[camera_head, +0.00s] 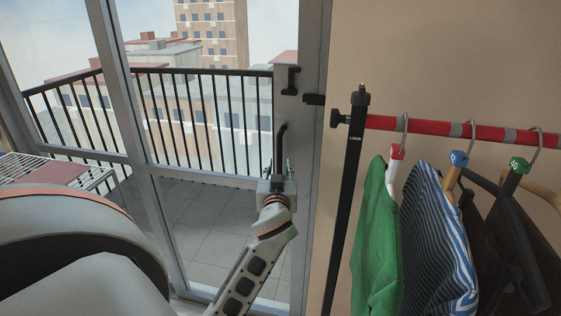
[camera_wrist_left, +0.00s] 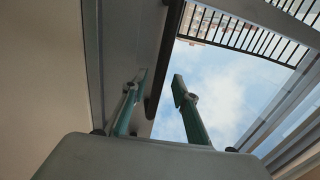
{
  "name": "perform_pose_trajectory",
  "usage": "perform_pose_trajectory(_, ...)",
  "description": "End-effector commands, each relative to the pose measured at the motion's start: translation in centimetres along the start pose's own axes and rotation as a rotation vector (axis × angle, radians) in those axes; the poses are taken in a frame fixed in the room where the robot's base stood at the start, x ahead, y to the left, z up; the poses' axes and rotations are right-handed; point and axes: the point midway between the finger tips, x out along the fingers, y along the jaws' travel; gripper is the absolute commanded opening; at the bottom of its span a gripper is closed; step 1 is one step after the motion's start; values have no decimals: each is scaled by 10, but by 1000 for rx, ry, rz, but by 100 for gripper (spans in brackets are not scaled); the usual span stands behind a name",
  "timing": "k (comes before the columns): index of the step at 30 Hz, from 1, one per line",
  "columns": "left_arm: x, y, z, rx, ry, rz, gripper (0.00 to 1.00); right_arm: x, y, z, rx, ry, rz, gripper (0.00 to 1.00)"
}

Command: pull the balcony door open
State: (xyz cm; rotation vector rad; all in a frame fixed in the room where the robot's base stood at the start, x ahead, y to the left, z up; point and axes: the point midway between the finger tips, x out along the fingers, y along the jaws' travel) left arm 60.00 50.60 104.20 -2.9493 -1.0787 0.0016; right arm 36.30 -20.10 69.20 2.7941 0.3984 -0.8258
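The balcony door (camera_head: 312,150) is a grey-framed glass door at the middle of the head view. Its black handle (camera_head: 281,140) is an upright bar on the door's right stile. My left gripper (camera_head: 278,167) is at the lower end of this handle, with its fingers pointing up. In the left wrist view the two green-grey fingers of the gripper (camera_wrist_left: 160,78) stand apart, and the dark handle bar (camera_wrist_left: 157,70) passes between them, closer to the left finger. The fingers do not look closed on it. Contact cannot be told. My right gripper is not in view.
A clothes rail (camera_head: 430,126) with a black post (camera_head: 345,200) stands close on the right, hung with several garments (camera_head: 375,225). A white drying rack (camera_head: 25,166) is at the left. The balcony railing (camera_head: 200,115) and tiled floor (camera_head: 195,215) show through the glass.

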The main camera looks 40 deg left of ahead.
Motion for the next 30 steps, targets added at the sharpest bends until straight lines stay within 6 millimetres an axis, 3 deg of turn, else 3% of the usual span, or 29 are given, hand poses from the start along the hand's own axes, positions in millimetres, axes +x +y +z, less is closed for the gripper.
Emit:
perform_pose_trajectory(6,22,0,-1,1,2,1,29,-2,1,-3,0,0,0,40)
perform_pose_trajectory(16,25,1,0,0,0,1,29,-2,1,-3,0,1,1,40)
perform_pose_trajectory(19,25,1,0,0,0,1,3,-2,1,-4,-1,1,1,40)
perform_pose_trajectory(20,25,1,0,0,0,1,0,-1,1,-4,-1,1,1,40)
perform_pose_trajectory(30,30,0,1,0,0,1,0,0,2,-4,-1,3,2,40)
